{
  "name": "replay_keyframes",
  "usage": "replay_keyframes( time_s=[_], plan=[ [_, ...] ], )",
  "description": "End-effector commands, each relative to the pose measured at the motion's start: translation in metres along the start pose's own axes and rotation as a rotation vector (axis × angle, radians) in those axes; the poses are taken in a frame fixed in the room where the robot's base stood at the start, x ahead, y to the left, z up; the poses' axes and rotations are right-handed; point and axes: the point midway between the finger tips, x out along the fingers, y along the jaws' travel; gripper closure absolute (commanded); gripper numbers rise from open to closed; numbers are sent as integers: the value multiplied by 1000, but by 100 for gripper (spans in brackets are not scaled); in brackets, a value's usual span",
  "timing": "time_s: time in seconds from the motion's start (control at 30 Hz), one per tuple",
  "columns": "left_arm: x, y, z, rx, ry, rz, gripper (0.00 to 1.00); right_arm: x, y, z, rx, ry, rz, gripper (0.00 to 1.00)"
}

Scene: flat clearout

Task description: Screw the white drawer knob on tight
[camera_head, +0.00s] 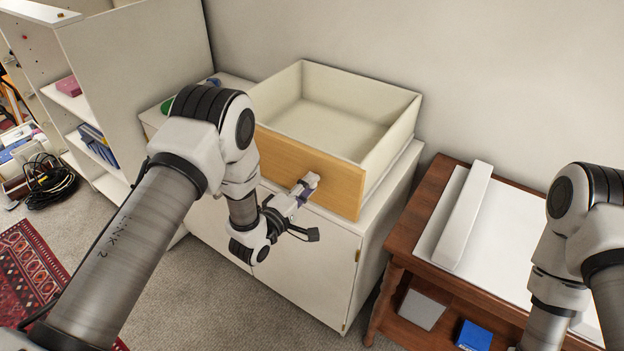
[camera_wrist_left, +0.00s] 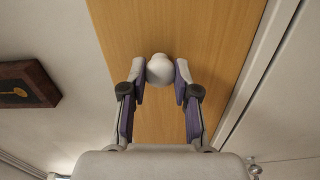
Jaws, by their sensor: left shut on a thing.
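The white drawer knob (camera_wrist_left: 160,66) is round and sits against the wooden front of the drawer in the left wrist view. The drawer (camera_head: 305,165) is a cream open box with a wood-coloured front, resting on top of a white cabinet (camera_head: 300,262). My left gripper (camera_head: 306,186) is at the middle of the drawer front. In the left wrist view its two fingers (camera_wrist_left: 160,78) are shut on the knob, one on each side. The knob cannot be made out clearly in the head view. My right arm shows at the right, its gripper out of view.
A brown wooden table (camera_head: 412,240) stands to the right, with a long white box (camera_head: 465,215) on a white sheet and a blue box (camera_head: 474,336) below. A white shelf unit (camera_head: 140,60) stands at the left. A red rug (camera_head: 35,275) lies on the carpet.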

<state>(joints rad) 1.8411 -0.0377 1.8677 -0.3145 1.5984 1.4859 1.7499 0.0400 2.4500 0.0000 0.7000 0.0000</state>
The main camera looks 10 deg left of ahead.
Motion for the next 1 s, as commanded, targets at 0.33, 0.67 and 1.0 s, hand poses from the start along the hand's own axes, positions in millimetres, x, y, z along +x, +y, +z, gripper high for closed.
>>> replay_keyframes(
  time_s=[0.33,0.67,1.0],
  plan=[
    [0,1,0,5,1,3,41,0,0,0,0,0,0,60],
    [-21,-1,-1,4,2,-2,41,0,0,0,0,0,0,60],
    [-102,-1,-1,3,3,-2,41,0,0,0,0,0,0,60]
  ],
)
